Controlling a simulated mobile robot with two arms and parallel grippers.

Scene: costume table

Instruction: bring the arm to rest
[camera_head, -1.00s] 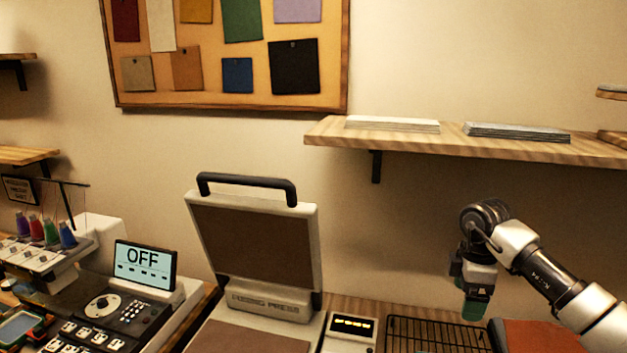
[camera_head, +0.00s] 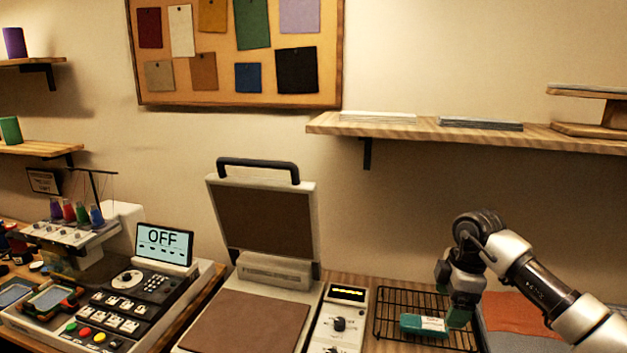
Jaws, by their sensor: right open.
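My right arm comes in from the right, and its gripper (camera_head: 459,318) points down over the right part of the black wire rack (camera_head: 398,301). The gripper is open, though its fingertips are small and partly hidden. A teal-green object with a pale label (camera_head: 424,324) lies on the rack, just left of the fingertips. I cannot tell whether they touch. My left gripper is not in view.
An open heat press (camera_head: 262,225) stands left of the rack, with a control box (camera_head: 338,318) between them. An embroidery machine (camera_head: 110,295) with an OFF screen is at left. A wall shelf (camera_head: 470,136) runs above my arm. Folded orange cloth (camera_head: 515,312) lies right.

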